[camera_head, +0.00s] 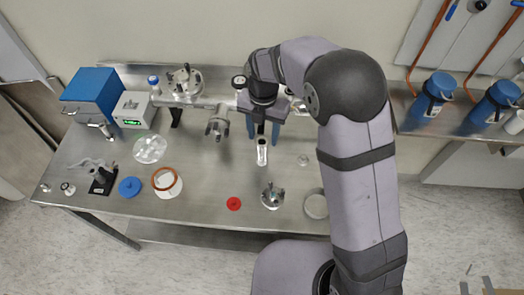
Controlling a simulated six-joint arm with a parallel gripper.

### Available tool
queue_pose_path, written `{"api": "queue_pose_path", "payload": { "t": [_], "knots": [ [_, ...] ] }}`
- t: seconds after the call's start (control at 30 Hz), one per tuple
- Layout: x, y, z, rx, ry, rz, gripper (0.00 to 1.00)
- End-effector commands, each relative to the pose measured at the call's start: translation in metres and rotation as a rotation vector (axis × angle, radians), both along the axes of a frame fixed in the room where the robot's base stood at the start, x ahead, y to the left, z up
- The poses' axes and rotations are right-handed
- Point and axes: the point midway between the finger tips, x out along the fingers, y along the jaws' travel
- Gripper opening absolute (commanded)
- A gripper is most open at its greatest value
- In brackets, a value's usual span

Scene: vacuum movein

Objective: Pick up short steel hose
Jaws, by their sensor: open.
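A short bright metal piece (262,155), which looks like the short steel hose, is on the steel table (115,185). It shows just below my gripper in the picture. My gripper (264,136) hangs above the table, with its two blue fingers apart and pointing down. The upper end of the metal piece lies near the fingertips, between them in the picture. I cannot tell the height gap or whether they touch. Part of the piece may be hidden by the gripper.
A metal pipe assembly (190,100) stands left of the gripper, with a flanged fitting (216,128) close by. A small metal fitting (272,196) and a red disc (234,204) lie nearer the front edge. A blue box (92,92) stands back left.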

Motion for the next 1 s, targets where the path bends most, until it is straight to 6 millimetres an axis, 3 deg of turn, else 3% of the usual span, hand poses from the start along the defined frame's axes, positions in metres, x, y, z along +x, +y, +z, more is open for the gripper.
{"api": "queue_pose_path", "payload": {
  "t": [0.67, 1.0],
  "knots": [
    [-0.003, 0.000, -0.028, -0.003, 0.004, 0.007, 0.46],
    [-0.007, 0.002, -0.065, -0.002, 0.003, 0.007, 0.46]
  ]
}}
